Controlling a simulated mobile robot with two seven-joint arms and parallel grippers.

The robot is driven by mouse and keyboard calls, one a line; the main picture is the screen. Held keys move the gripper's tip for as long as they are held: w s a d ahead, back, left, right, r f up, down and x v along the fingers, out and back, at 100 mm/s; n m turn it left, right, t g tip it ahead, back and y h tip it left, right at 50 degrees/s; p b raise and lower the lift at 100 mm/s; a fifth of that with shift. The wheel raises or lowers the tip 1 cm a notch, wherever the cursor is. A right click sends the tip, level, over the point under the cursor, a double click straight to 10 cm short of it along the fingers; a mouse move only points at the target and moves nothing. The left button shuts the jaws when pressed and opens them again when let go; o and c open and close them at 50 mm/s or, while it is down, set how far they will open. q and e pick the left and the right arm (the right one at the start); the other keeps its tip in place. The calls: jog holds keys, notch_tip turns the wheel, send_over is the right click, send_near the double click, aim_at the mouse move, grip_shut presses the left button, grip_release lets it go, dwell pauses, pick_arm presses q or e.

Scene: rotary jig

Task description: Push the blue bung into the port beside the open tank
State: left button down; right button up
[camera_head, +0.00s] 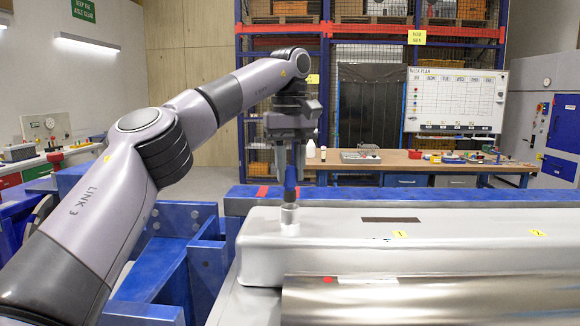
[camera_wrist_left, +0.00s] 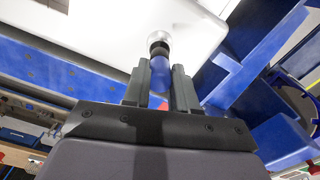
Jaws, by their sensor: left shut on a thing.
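My left gripper (camera_head: 291,165) points down and is shut on the blue bung (camera_head: 290,183). The bung hangs upright below the fingers, over the short pale round port (camera_head: 290,216) at the left end of the silver-white tank body (camera_head: 340,232). In the left wrist view, the blue bung (camera_wrist_left: 160,70) sits between the two fingers (camera_wrist_left: 160,85), its dark end lined up with the port's pale ring (camera_wrist_left: 158,37). The bung's lower end is at the port's mouth; I cannot tell whether it touches or has entered. My right gripper is not in view.
A blue frame (camera_head: 190,262) surrounds the tank's left end, and a blue beam (camera_head: 400,196) runs behind it. The tank top carries a dark strip (camera_head: 391,220) and yellow labels. A wooden workbench (camera_head: 410,164) stands further back. The space above the tank's right part is clear.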

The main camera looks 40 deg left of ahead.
aim_at(290, 189)
pick_arm(q)
jog(key=shift+r, duration=0.1)
jog(key=shift+p, duration=0.45)
dwell(0.6)
jog(key=shift+p, duration=0.5)
jog(key=shift+f+b, duration=0.75)
jog(key=shift+f, duration=1.2)
jog(key=c, duration=0.8)
grip_release()
jog(key=shift+r, duration=0.1)
notch_tip(290, 189, up, 7)
jog(key=p, duration=0.2)
jog(key=shift+p, duration=0.4)
